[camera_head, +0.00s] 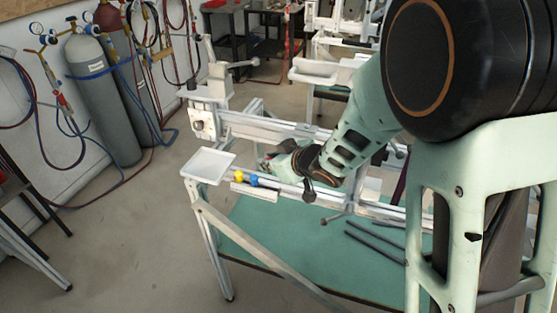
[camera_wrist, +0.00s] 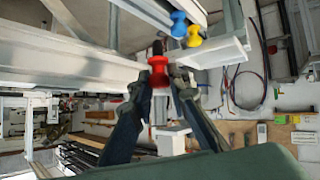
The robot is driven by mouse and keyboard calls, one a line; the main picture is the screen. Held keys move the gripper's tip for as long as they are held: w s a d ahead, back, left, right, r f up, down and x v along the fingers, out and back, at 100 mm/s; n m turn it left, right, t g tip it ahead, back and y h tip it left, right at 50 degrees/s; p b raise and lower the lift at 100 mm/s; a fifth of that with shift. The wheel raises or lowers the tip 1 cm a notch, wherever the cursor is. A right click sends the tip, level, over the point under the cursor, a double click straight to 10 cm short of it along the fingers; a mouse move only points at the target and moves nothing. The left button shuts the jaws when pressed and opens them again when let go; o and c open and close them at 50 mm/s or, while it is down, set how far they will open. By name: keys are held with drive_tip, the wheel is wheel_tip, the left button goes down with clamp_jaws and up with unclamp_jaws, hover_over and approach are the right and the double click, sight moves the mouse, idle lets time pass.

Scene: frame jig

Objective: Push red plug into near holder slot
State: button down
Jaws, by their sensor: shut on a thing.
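The red plug (camera_wrist: 158,70) is between my gripper's fingertips (camera_wrist: 159,88) in the wrist view, and the gripper is shut on it. A dark tip shows just beyond the plug, close to a pale frame bar. A blue plug (camera_wrist: 179,24) and a yellow plug (camera_wrist: 194,37) sit on a light rail beyond it. The head view also shows the yellow plug (camera_head: 239,176) and blue plug (camera_head: 253,180) on the front rail, left of my gripper (camera_head: 275,163). The near holder slot cannot be made out, and I cannot tell whether the red plug touches it.
A white tray (camera_head: 208,166) is fixed at the frame's left end; it also shows in the wrist view (camera_wrist: 220,53). Frame bars (camera_head: 265,126) run behind my gripper. Dark rods (camera_head: 375,242) lie on the green surface (camera_head: 275,222) below. Gas cylinders (camera_head: 100,95) stand at the left wall.

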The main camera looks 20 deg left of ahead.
drive_tip(key=shift+f, duration=0.2)
drive_tip(key=shift+f+b, duration=2.45)
drive_tip(key=shift+f, duration=0.1)
drive_tip(key=shift+f+b, duration=1.2)
drive_tip(key=shift+f, duration=0.15)
drive_tip(key=c, duration=1.8)
unclamp_jaws()
drive_tip(key=shift+o, duration=0.2)
drive_tip(key=v, duration=1.2)
drive_tip(key=shift+r, duration=0.1)
